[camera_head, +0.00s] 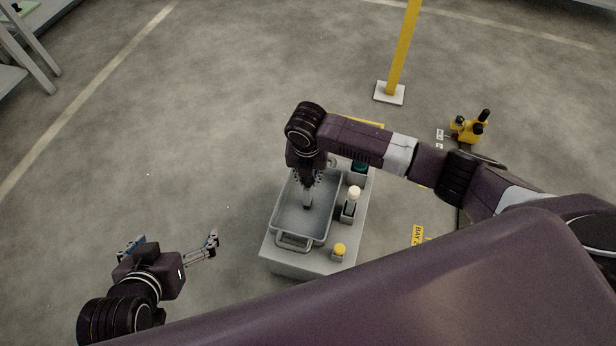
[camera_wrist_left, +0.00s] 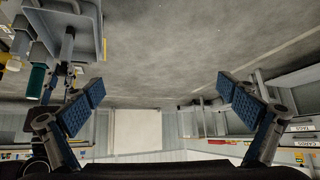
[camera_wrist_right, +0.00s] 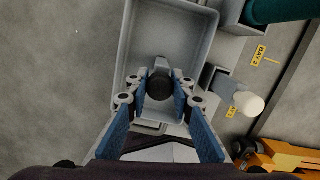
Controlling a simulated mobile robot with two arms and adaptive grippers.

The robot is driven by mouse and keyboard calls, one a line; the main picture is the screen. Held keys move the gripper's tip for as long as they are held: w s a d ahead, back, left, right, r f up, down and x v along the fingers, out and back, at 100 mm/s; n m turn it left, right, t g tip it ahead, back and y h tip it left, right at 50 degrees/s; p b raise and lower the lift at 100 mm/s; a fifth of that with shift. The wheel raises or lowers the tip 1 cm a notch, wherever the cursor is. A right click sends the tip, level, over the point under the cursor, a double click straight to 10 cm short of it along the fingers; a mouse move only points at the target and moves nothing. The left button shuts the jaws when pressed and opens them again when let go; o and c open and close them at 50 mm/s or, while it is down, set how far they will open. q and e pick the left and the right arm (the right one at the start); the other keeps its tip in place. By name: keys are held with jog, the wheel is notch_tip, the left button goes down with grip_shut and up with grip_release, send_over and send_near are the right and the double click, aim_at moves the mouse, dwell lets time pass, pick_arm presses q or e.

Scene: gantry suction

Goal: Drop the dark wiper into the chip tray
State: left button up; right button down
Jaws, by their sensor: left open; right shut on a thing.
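The grey chip tray (camera_head: 290,232) sits on a light grey stand, with a handle at its near end. In the right wrist view the tray (camera_wrist_right: 132,45) opens beneath my right gripper. My right gripper (camera_head: 308,180) points down over the tray and is shut on the dark wiper (camera_wrist_right: 160,84), held between its blue pads. The wiper's lower end (camera_head: 307,198) shows against the tray's inside; I cannot tell whether it touches the floor of the tray. My left gripper (camera_head: 174,244) is open and empty, left of the stand and apart from it.
A yellow post (camera_head: 403,50) and a yellow machine (camera_head: 470,127) stand beyond. The floor to the left is clear.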

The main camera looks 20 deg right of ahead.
jog(key=shift+f, duration=0.1)
jog(key=c, duration=1.7)
grip_release()
